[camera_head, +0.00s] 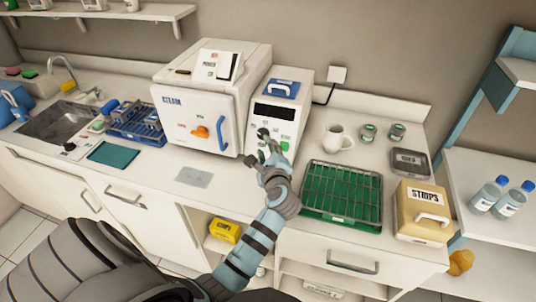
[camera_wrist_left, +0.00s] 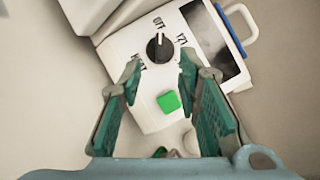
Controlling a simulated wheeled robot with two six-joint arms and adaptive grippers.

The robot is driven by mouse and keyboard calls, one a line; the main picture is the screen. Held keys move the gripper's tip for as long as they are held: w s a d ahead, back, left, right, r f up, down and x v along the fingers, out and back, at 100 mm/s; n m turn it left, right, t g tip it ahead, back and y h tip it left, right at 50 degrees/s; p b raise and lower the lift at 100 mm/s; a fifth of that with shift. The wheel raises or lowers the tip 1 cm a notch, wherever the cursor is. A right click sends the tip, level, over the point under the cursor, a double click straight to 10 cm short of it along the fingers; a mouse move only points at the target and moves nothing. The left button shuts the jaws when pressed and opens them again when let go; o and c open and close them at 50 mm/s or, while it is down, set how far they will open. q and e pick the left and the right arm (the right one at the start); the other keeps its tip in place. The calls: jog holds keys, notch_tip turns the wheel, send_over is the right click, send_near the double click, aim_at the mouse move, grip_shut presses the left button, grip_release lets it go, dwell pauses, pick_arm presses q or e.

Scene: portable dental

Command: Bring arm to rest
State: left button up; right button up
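My left arm reaches up from the bottom of the head view. Its left gripper (camera_head: 269,145) is open in front of the white control unit (camera_head: 293,108) beside the steam box. In the left wrist view the two green-padded fingers (camera_wrist_left: 160,75) are spread apart with nothing between them. Beyond them is the unit's face with a black dial (camera_wrist_left: 160,47) and a green button (camera_wrist_left: 168,102). I cannot tell whether a fingertip touches the face. In the head view the gripper partly hides the dial and lower front. My right gripper is not in view.
The steam box (camera_head: 190,125) with a blue handle stands left of the unit. A green-lined wire tray (camera_head: 341,195), a white mug (camera_head: 335,138), jars and a strips box (camera_head: 421,212) are to the right. A blue rack (camera_head: 137,122) and sink (camera_head: 57,122) are left.

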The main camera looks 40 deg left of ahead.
pick_arm(q)
jog(key=v, duration=0.5)
jog(key=shift+a, duration=0.15)
